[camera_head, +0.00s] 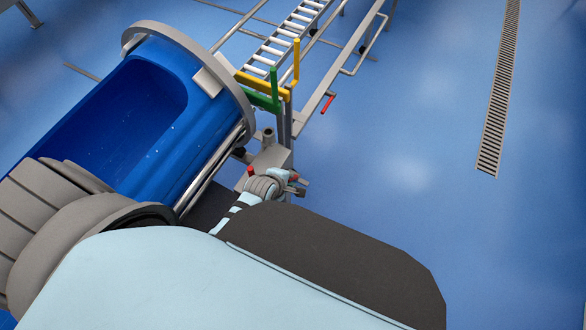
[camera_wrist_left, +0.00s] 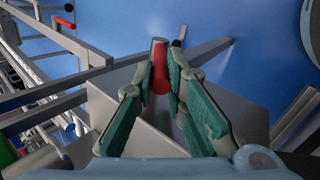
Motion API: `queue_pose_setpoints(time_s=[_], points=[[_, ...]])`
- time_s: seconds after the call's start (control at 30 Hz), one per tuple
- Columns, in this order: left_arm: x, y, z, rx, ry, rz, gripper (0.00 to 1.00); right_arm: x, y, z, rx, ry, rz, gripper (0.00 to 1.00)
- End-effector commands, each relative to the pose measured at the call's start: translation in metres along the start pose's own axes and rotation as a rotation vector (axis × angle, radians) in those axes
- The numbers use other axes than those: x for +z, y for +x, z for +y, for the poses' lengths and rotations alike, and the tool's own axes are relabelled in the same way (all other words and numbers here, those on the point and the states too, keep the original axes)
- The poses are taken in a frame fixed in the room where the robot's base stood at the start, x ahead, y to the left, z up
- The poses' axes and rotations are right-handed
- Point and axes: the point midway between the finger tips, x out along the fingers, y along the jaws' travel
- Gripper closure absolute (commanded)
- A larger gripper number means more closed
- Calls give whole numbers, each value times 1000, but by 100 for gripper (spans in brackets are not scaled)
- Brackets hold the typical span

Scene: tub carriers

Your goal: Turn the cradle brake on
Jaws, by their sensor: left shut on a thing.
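The cradle is a large grey ring frame (camera_head: 187,37) around a tilted blue tub (camera_head: 60,118). A grey box-like housing (camera_head: 272,158) stands beside its lower right side. My left gripper (camera_head: 290,184) is at this housing, mostly hidden by my own arm in the head view. In the left wrist view my left gripper (camera_wrist_left: 163,74) has its fingertips closed on a red lever grip (camera_wrist_left: 159,66), just above the grey housing (camera_wrist_left: 135,132). The lever's lower part is hidden between the fingers. I cannot tell the brake's position. My right gripper is not in view.
A roller conveyor (camera_head: 281,42) runs away behind the housing, with yellow (camera_head: 296,62) and green (camera_head: 274,88) posts at its near end. A red handle (camera_head: 327,104) sticks out at its right. The blue floor to the right is clear, with a drain grate (camera_head: 498,100).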

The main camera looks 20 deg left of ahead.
Motion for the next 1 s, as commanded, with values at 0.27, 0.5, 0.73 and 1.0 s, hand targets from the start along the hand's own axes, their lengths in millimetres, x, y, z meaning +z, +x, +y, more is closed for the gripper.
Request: queue_pose_setpoints(time_s=[0.27, 0.5, 0.73, 1.0], points=[[-1, 0, -4, 3, 2, -1, 100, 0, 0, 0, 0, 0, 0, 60], [-1, 0, -4, 2, 2, 0, 74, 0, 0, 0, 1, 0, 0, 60], [0, 0, -4, 2, 2, -1, 67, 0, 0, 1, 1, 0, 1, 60], [0, 0, -2, 5, 2, -1, 67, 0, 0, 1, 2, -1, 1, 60]])
